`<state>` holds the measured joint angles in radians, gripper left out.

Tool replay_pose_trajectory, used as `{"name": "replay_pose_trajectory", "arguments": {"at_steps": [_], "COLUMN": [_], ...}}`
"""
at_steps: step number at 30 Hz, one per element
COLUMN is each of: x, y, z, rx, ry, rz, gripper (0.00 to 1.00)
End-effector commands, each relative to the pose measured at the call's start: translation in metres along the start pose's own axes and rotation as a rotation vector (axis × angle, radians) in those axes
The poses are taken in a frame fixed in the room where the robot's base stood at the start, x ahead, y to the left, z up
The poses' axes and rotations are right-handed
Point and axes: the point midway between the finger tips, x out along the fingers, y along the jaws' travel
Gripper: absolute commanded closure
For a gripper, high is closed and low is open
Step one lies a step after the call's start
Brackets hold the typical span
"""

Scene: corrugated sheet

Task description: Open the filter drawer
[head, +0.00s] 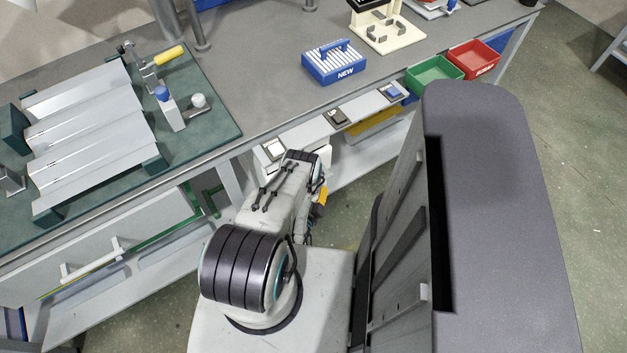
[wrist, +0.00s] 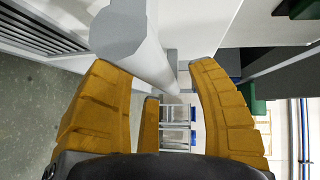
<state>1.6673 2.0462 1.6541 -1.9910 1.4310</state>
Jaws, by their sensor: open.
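My gripper (wrist: 165,80) has orange-brown fingers and is open. In the wrist view a thick grey bar, like a handle (wrist: 142,48), runs from the top down between the spread fingers, very close; I cannot tell whether they touch it. A pale panel (wrist: 195,28) lies beside the bar. In the head view only a bit of my orange gripper (head: 320,195) shows past my arm, low at the bench front. What it faces there is hidden by my arm. A white drawer front (head: 150,232) with a pale bar handle (head: 92,262) shows under the bench at left. No filter drawer label is readable.
The bench (head: 265,100) carries corrugated sheet (head: 85,125) on a green mat, and a blue filter box marked NEW (head: 334,64). Green (head: 434,74) and red (head: 474,58) bins hang at its front edge. Open floor (head: 570,130) lies to the right.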

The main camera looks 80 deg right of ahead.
Motion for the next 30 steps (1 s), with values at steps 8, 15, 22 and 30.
{"name": "replay_pose_trajectory", "arguments": {"at_steps": [8,15,22,30], "x": [-0.0004,-0.0003,-0.0002,-0.0005], "y": [0.0002,0.0001,0.0001,0.0007], "z": [-0.0001,0.0000,0.0000,0.0001], "rx": [0.000,0.000,0.000,0.000], "ry": [0.000,0.000,0.000,0.000], "rz": [0.000,0.000,0.000,0.002], "gripper": [0.47,0.64,0.84,1.00]}}
